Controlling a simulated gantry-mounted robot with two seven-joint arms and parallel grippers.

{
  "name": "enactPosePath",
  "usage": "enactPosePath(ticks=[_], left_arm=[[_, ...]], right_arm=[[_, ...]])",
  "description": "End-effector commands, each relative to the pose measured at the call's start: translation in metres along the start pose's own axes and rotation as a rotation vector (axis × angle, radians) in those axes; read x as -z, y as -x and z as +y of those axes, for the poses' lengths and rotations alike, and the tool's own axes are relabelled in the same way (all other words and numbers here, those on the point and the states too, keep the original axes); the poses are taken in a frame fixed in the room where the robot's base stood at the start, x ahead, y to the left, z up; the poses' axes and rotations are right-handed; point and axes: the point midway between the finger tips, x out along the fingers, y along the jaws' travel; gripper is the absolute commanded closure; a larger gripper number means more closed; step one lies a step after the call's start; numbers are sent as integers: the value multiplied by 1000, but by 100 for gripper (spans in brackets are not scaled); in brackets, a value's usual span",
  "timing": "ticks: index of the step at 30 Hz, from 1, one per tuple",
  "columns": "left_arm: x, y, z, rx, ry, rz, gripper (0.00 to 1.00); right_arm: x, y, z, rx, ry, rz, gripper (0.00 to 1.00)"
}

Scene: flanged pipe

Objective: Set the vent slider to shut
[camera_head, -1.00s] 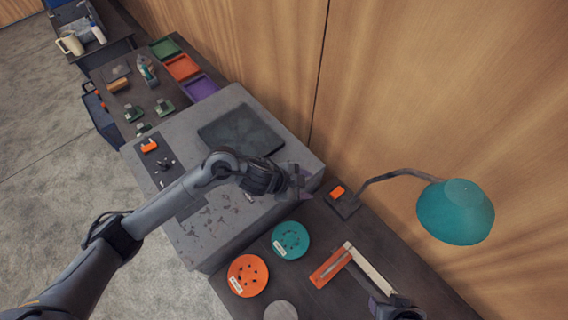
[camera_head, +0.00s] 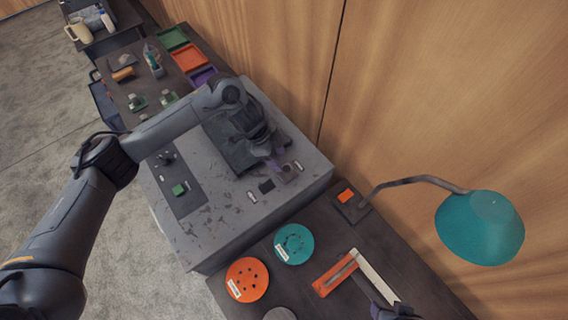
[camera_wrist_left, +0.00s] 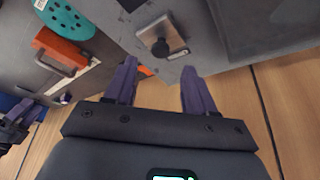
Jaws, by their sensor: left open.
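The vent slider, a pale square plate with a dark round knob (camera_wrist_left: 160,46), sits on the grey box's top in the left wrist view. In the head view its plate (camera_head: 287,173) shows partly beside my left gripper (camera_head: 274,163). A dark square opening (camera_head: 266,186) lies beside the plate, with small white labels (camera_head: 252,197) nearby, too small to read. My left gripper also shows in the wrist view (camera_wrist_left: 158,78), its purple fingers apart and empty, the knob just beyond them. My right gripper (camera_head: 384,310) is partly in view at the bottom edge; its jaws are unclear.
The grey box (camera_head: 215,235) carries a dark recessed panel and a green-buttoned panel (camera_head: 179,190). Right of it are teal (camera_head: 294,244) and orange (camera_head: 247,280) discs, an orange-and-white fixture (camera_head: 336,272) and a teal lamp (camera_head: 480,228). A wooden wall stands close behind.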

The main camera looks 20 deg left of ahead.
Motion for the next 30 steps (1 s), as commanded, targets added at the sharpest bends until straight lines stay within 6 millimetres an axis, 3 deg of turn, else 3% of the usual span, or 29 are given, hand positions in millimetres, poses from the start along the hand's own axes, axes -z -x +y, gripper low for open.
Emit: enactPosePath(ticks=[10,24,30], left_arm=[[0,-46,0,0,0,0,45],[1,-56,0,1,-2,1,45],[0,-56,0,1,-2,1,76]], right_arm=[[0,3,1,-3,3,0,45],[0,3,2,-7,8,-1,45],[0,3,2,-5,7,-1,45]])
